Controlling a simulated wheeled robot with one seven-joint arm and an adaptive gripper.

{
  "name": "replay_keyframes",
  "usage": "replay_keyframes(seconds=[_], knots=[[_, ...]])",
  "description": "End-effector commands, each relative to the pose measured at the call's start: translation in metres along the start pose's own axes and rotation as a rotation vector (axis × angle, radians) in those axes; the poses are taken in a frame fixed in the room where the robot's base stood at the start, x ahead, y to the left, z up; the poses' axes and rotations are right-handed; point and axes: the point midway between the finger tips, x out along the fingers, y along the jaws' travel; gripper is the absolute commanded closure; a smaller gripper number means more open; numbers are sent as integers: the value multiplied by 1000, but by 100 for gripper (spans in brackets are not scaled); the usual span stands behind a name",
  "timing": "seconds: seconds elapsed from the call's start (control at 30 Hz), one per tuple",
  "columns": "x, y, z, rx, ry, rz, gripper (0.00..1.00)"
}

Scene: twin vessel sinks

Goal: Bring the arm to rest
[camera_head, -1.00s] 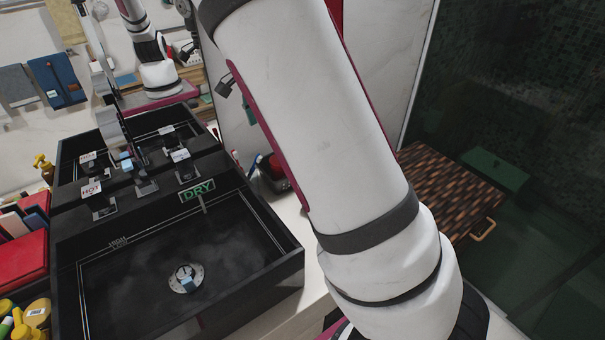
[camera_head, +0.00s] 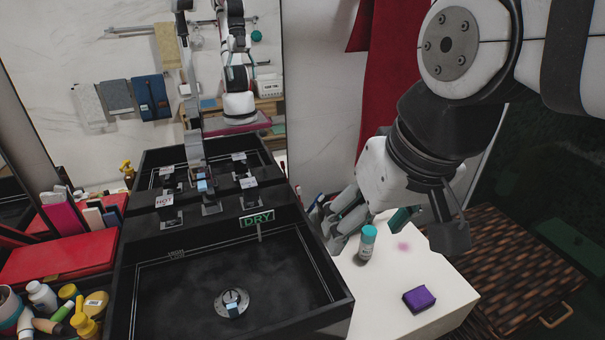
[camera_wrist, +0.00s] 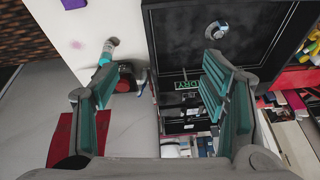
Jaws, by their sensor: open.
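My gripper (camera_head: 402,222) hangs at the right in the head view, beside the black sink and over the white counter. Its white wrist and dark joints are folded at the upper right. In the wrist view my gripper (camera_wrist: 160,110) has its two teal-padded fingers wide apart with nothing held between them. Behind the gap lie the counter edge, the sink and the DRY sign. In the head view one finger partly hides the other.
A teal-capped bottle (camera_head: 366,244) stands on the counter (camera_head: 385,290) close to my gripper, with a purple block (camera_head: 419,299) nearby. The black sink (camera_head: 190,290) is at left. A woven chest (camera_head: 520,265) and red towel (camera_head: 380,80) are right and behind.

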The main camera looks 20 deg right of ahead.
Motion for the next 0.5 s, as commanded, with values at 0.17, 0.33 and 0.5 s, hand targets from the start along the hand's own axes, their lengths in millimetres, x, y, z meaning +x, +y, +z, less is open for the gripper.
replay_keyframes(seconds=[0.17, 0.33, 0.5], knots=[[0, 1, 18, -94, 32, 32, 34], [0, 1, 20, -107, 35, 36, 34], [-1, 1, 20, -105, 35, 36, 34]])
